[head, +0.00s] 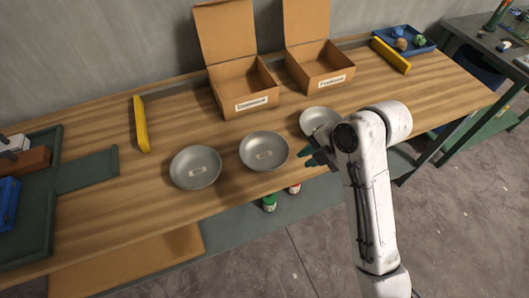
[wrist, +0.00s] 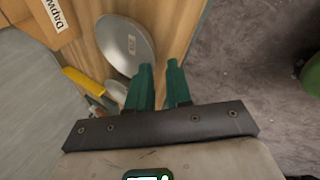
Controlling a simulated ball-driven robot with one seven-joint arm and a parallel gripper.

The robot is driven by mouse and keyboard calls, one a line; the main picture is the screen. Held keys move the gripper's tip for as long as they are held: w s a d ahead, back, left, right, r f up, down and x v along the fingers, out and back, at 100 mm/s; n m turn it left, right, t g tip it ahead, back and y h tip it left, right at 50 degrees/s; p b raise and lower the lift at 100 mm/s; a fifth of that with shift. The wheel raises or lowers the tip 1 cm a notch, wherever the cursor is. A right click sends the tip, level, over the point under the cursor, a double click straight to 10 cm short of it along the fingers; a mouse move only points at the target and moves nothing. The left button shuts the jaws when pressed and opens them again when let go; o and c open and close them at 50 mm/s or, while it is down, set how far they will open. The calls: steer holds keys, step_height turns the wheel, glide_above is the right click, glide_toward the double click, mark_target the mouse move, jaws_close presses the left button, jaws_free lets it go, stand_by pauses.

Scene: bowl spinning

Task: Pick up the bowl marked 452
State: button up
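Three grey metal bowls stand in a row on the wooden bench (head: 232,195): a left bowl (head: 190,181), a middle bowl (head: 255,163) and a right bowl (head: 312,114). Each of the left and middle bowls has a small pale label inside; I cannot read the numbers. My arm partly covers the right bowl. My gripper (head: 316,155) is beside the bowls, near the bench's front edge. In the wrist view its green fingers (wrist: 160,68) are apart with nothing between them. A bowl with an unreadable tag (wrist: 118,38) lies just past the fingers; another bowl shows partly behind.
Two open cardboard boxes (head: 238,92) with labels stand behind the bowls. A yellow bar (head: 141,124) lies at left, another (head: 391,55) at right beside a blue tray (head: 418,42). A green tray (head: 50,170) is at far left. Green and red-capped bottles (head: 269,203) stand below the front edge.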

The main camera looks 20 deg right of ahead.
mark_target(264, 154)
steer(key=w+f+n, duration=0.1)
steer(key=w+a+f+n, duration=0.1)
steer(key=w+f, duration=0.1)
steer(key=shift+w, duration=0.15)
steer(key=shift+p+x, duration=0.4)
steer(key=shift+x, duration=2.35)
steer(key=shift+w+a+r, duration=0.1)
steer(key=shift+a, duration=0.1)
steer(key=shift+c, duration=0.4)
jaws_close()
